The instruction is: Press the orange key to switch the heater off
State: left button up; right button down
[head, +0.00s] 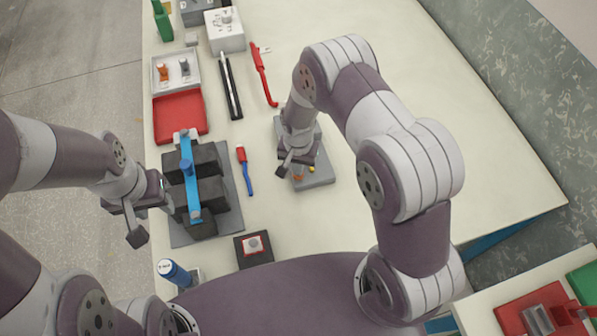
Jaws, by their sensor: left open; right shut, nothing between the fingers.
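A grey box (321,180) lies on the cream table under my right gripper. A small orange key (298,178) and a yellow one (311,169) show on its top. My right gripper (283,170) is shut and empty, pointing down over the left part of the box, just beside the orange key in the picture. I cannot tell whether it touches the key. The gripper and arm hide part of the box. My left gripper (152,220) is open and empty at the table's left edge, beside the black battery blocks.
Black battery blocks (208,164) with a blue bar (189,172) stand on a grey plate (236,185). A blue-red screwdriver (245,170) lies between them and the box. A red button box (254,246) and a blue cylinder (173,272) are near the front. The table's right side is clear.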

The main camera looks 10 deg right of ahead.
jog(key=shift+f, duration=0.3)
notch_tip(320, 180, up, 6)
jog(key=p, duration=0.5)
jog(key=shift+r, duration=0.15)
